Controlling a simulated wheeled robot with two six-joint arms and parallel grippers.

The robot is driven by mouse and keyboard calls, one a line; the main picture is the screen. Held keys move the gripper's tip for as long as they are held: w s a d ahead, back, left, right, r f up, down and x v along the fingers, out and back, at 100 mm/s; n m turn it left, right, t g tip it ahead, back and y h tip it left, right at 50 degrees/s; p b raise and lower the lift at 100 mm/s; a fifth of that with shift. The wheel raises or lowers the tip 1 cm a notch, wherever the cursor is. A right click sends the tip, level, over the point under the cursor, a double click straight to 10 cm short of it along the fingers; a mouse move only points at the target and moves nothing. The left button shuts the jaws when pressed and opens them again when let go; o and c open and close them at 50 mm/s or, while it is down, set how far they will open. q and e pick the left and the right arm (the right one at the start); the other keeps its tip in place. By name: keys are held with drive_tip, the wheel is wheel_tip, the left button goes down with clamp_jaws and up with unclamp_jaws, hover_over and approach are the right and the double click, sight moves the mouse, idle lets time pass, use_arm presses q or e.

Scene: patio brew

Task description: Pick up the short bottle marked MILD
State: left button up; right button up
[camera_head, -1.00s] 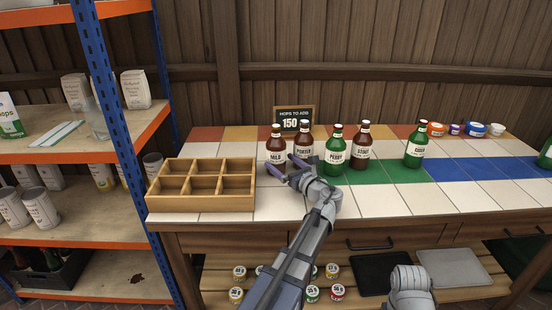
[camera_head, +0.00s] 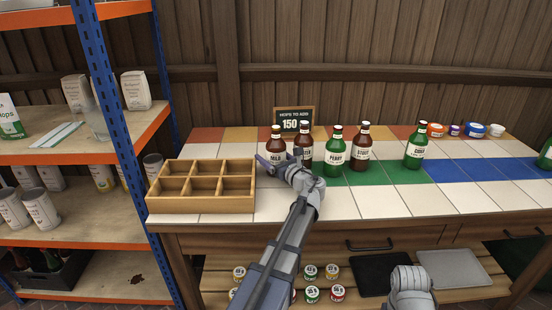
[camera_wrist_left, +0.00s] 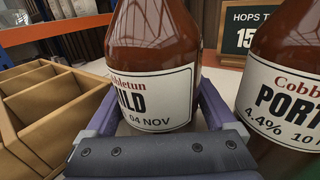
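The brown MILD bottle (camera_head: 275,144) stands upright on the tiled counter, at the left end of the bottle row. My left gripper (camera_head: 280,161) is low around it from the front. In the left wrist view the MILD bottle (camera_wrist_left: 152,60) stands between the two fingers (camera_wrist_left: 158,108), one on each side of its label. The fingers look open, close to the glass; firm contact does not show. The brown PORTER bottle (camera_head: 305,143) stands close by on the right and fills the right side of the wrist view (camera_wrist_left: 285,95).
An empty wooden compartment crate (camera_head: 202,204) sits left of the bottles. The hops sign (camera_head: 294,113) stands behind. PERRY (camera_head: 335,153), STOUT (camera_head: 362,150) and CIDER (camera_head: 415,150) bottles stand to the right. The front tiles are clear.

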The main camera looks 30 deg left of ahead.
use_arm(q)
clamp_jaws()
idle(0.5)
